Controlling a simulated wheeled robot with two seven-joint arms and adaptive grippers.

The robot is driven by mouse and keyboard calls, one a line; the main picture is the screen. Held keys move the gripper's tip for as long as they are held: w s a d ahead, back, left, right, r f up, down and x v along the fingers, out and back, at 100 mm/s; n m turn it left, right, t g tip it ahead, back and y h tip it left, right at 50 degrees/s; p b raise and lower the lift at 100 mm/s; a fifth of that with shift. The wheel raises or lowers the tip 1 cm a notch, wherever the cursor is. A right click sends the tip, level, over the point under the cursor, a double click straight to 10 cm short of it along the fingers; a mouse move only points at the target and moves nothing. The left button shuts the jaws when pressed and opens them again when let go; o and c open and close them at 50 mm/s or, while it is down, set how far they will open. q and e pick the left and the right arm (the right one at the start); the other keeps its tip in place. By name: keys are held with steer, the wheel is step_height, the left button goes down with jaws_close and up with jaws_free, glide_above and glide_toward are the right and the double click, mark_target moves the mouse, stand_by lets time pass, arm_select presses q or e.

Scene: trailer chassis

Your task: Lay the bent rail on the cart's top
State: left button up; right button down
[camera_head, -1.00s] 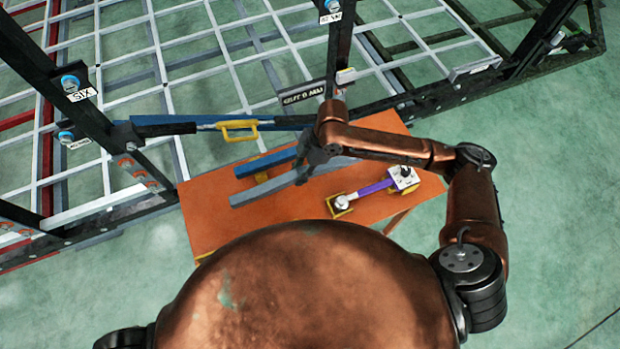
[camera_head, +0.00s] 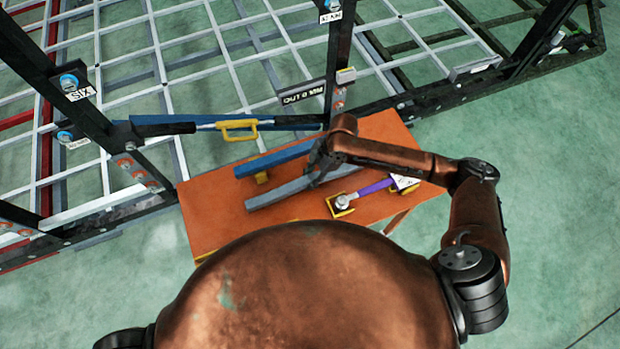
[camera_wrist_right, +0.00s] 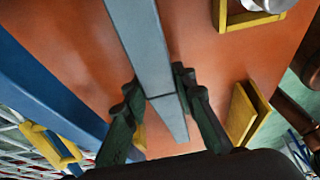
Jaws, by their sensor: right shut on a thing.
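The grey bent rail (camera_head: 280,192) is over the orange cart top (camera_head: 212,212), in front of a blue rail. My right gripper (camera_head: 316,170) is shut on it near its far right part. In the right wrist view the rail (camera_wrist_right: 140,40) runs between the two dark fingers of the gripper (camera_wrist_right: 155,95), with a bend line at the fingers. I cannot tell whether the rail touches the cart top or hangs just above it. My left gripper is not in view.
A blue rail (camera_head: 275,158) lies behind on yellow supports. A purple-handled tool (camera_head: 372,188) rests in a yellow holder (camera_head: 340,206) to the right. The dark chassis frame with its white grid (camera_head: 240,70) stands behind the cart. The cart's front left is bare.

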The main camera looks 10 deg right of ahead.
steer(key=shift+w+r, duration=0.1)
steer(key=c, duration=1.6)
jaws_free()
steer(key=shift+d, duration=0.1)
steer(key=v, duration=1.1)
steer(key=shift+r+p, duration=0.4)
steer(key=shift+p, duration=0.05)
steer(key=shift+d, duration=0.1)
